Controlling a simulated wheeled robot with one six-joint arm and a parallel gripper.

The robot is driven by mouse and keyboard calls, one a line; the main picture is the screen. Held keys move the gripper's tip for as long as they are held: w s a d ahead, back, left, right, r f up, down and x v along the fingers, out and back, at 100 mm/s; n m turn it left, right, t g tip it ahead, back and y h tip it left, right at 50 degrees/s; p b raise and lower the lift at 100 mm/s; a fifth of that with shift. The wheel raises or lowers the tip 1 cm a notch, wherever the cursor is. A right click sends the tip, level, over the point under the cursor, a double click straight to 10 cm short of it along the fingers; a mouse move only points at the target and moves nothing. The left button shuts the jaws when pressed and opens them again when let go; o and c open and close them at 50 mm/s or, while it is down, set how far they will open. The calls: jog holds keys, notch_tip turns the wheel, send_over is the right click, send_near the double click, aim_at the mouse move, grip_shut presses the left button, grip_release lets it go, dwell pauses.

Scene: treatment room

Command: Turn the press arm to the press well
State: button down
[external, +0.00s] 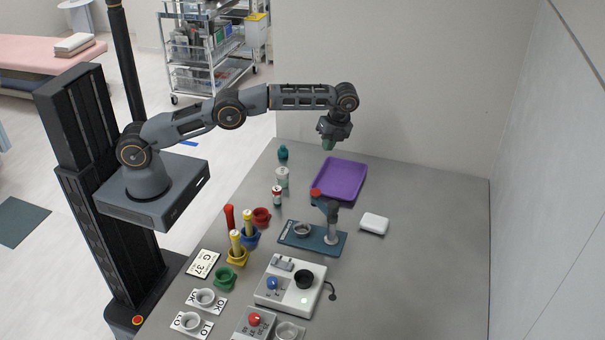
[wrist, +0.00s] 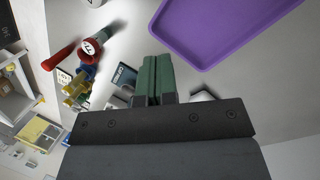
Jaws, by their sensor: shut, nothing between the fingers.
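The press stands on a dark blue base plate (external: 318,248) in the middle of the table. Its grey post (external: 332,230) rises at the right of the plate. The press arm (external: 326,204) points from the post top toward the back left and ends in a red knob (external: 316,192). The press well (external: 303,230), a grey ring, sits on the left of the plate; the arm is not over it. My gripper (external: 328,146) is shut and empty, well above the table's back part, behind the press. Its green fingers (wrist: 156,76) are together in the wrist view, hiding part of the press.
A purple tray (external: 348,178) lies behind the press, close to the knob. A white block (external: 374,223) lies to the right. Cans (external: 282,177), coloured cups (external: 225,279) and a white device (external: 290,286) stand left and in front. The table's right side is clear.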

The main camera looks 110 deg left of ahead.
jog(key=w+d+r+n+t+h, duration=0.1)
jog(key=w+d+n+t+h, duration=0.1)
jog(key=w+d+t+h, duration=0.35)
jog(key=s+d+f+g+h+p, duration=0.1)
jog(key=s+d+f+p, duration=0.2)
jog(key=d+f, duration=0.5)
jog(key=shift+d+f, duration=0.2)
jog(key=shift+d, duration=0.55)
jog(key=shift+f, duration=0.1)
